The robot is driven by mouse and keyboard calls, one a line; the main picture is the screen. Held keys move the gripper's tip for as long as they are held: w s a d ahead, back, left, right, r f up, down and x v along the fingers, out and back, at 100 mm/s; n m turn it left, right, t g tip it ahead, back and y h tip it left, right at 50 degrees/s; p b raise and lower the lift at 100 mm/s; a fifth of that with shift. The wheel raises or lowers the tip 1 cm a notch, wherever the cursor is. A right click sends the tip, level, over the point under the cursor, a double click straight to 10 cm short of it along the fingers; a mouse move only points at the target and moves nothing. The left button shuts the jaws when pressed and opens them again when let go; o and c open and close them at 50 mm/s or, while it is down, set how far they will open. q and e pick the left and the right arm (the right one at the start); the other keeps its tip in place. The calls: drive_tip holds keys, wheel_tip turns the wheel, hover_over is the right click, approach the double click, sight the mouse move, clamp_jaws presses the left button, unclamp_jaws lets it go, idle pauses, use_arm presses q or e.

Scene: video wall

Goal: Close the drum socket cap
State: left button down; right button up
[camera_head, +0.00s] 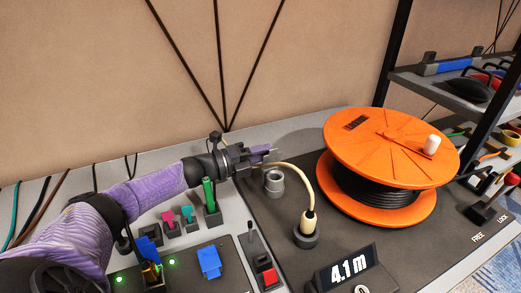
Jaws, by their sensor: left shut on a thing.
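The orange cable drum (380,145), wound with black cable, stands right of centre. A grey round socket (274,181) stands on the dark panel left of it. A cream plug (308,222) stands upright in a dark round base (306,238), and its cream cable (299,177) arcs back to the left gripper's fingers. I cannot make out a separate cap. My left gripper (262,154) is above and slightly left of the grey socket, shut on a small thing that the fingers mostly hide. My right gripper is out of view.
A readout (347,266) showing 4.1 m stands at the front. A shelf rack (455,85) with tools stands at the right. A tan wall closes the back.

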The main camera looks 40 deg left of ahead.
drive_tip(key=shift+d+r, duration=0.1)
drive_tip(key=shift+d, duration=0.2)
use_arm(q)
drive_tip(key=c, duration=0.6)
unclamp_jaws()
wheel_tip(320, 180, up, 10)
drive_tip(key=p, duration=0.5)
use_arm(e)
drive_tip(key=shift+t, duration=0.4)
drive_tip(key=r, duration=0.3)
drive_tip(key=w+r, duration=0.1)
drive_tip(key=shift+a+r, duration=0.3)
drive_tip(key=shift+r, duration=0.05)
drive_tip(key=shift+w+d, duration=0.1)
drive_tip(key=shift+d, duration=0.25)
